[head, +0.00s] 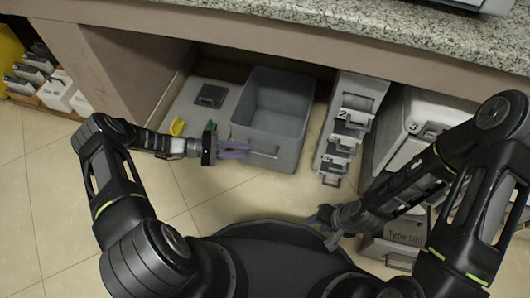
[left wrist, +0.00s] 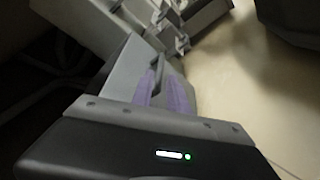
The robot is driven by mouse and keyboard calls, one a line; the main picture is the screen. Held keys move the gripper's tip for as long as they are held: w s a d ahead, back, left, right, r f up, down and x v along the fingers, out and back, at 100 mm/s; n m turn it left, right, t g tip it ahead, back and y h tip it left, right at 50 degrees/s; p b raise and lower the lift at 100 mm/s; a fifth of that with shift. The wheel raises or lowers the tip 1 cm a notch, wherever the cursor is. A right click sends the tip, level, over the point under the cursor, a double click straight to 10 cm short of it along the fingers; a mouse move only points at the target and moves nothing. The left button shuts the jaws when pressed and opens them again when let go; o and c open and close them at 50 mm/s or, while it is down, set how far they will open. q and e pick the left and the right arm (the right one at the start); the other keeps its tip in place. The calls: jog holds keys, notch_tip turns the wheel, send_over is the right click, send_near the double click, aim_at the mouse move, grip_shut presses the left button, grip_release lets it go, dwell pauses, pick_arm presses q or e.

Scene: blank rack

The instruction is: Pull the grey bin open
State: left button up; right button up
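The grey bin (head: 290,145) is a deep, open-topped box on the floor under the counter, with its front towards me. A thin handle (head: 263,154) is on its front face. My left gripper (head: 246,151) is at the bin's front left, its purple-grey fingers parted and pointing right towards the handle. In the left wrist view the fingers (left wrist: 163,92) stand apart, with the handle (left wrist: 157,72) just ahead of or between their tips; I cannot tell whether they touch. My right gripper (head: 322,217) is low in front of the rack, apart from the bin, and looks open and empty.
Grey small bins (head: 340,140) stand right of the grey bin, with larger labelled boxes (head: 405,228) further right. A granite counter (head: 350,30) overhangs behind. The tiled floor (head: 215,195) in front is clear.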

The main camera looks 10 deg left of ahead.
aim_at(263, 152)
pick_arm(q)
jog(key=shift+d, duration=0.1)
jog(key=b+x, duration=0.1)
jog(key=x, duration=0.6)
jog(key=shift+w+d+f+b, duration=0.1)
jog(key=shift+d+b, duration=0.2)
jog(key=shift+c, duration=0.6)
grip_shut()
dwell(0.6)
